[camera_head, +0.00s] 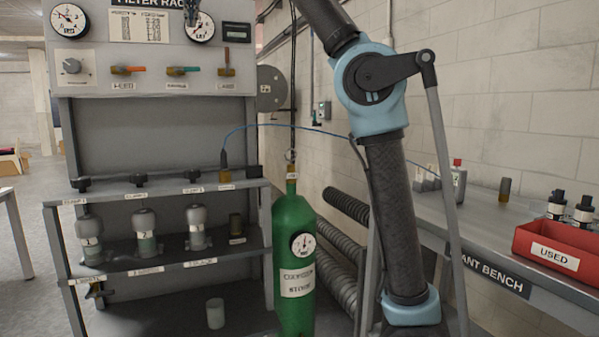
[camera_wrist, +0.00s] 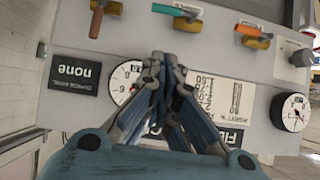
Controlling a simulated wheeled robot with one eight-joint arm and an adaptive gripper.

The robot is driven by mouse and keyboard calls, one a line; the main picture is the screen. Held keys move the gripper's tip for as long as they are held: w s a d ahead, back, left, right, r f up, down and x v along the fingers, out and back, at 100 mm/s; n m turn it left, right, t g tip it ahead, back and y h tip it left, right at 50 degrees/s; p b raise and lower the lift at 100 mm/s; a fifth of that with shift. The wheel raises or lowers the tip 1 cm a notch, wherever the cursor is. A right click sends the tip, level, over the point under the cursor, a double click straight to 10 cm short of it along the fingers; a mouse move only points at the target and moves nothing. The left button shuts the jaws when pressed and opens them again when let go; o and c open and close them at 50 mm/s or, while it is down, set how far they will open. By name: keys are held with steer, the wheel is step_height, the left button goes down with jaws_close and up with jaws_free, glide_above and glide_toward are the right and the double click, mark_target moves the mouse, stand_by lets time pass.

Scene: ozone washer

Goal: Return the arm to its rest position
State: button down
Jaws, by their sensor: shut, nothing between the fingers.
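My arm (camera_head: 385,170) rises in the head view, with a blue joint near the top, and its upper link leaves the picture at the top. My gripper (camera_wrist: 165,85) shows in the wrist view with its blue and grey fingers closed together and nothing between them. It is in front of the filter rack's upper panel (camera_wrist: 205,60), which appears upside down there, near a round gauge (camera_wrist: 126,80). In the head view only a dark tip of the gripper (camera_head: 191,12) shows at the top edge, beside the right gauge (camera_head: 200,27).
The filter rack (camera_head: 160,120) holds several labelled bottles on its shelf. A green gas cylinder (camera_head: 293,265) stands between the rack and my arm. At the right, a bench (camera_head: 480,230) carries a red "USED" bin (camera_head: 555,250). Open floor (camera_head: 35,230) lies at the left.

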steer(key=w+d+f+m+g+h, duration=0.1)
steer(key=w+d+f+h, duration=0.1)
steer(key=w+d+f, duration=0.5)
steer(key=w+d+f+m+h, duration=0.15)
steer(key=w+d+f, duration=0.3)
steer(key=d, duration=0.55)
steer(key=s+d+f+g+h, duration=0.1)
steer(key=d+f+g+h, duration=0.15)
steer(key=d+f, duration=1.75)
steer(key=s+d+f+m+g, duration=0.1)
steer(key=s+d+f, duration=0.25)
steer(key=f, duration=0.35)
steer(key=s+d+f+g, duration=0.1)
steer(key=s+d+f, duration=0.1)
steer(key=d+f, duration=0.4)
steer(key=s+d+f+m+g, duration=0.1)
steer(key=s+d+f, duration=0.2)
steer(key=f, duration=0.4)
steer(key=s+d+f, duration=0.2)
steer(key=s+f, duration=0.3)
steer(key=f, duration=0.3)
steer(key=s+d+f+g, duration=0.1)
steer(key=s+d+f, duration=0.1)
steer(key=s+f, duration=0.3)
steer(key=s+d+f+y, duration=0.1)
steer(key=s+f, duration=0.3)
steer(key=f, duration=0.7)
steer(key=shift+s+d+f, duration=0.2)
steer(key=shift+s+d, duration=0.2)
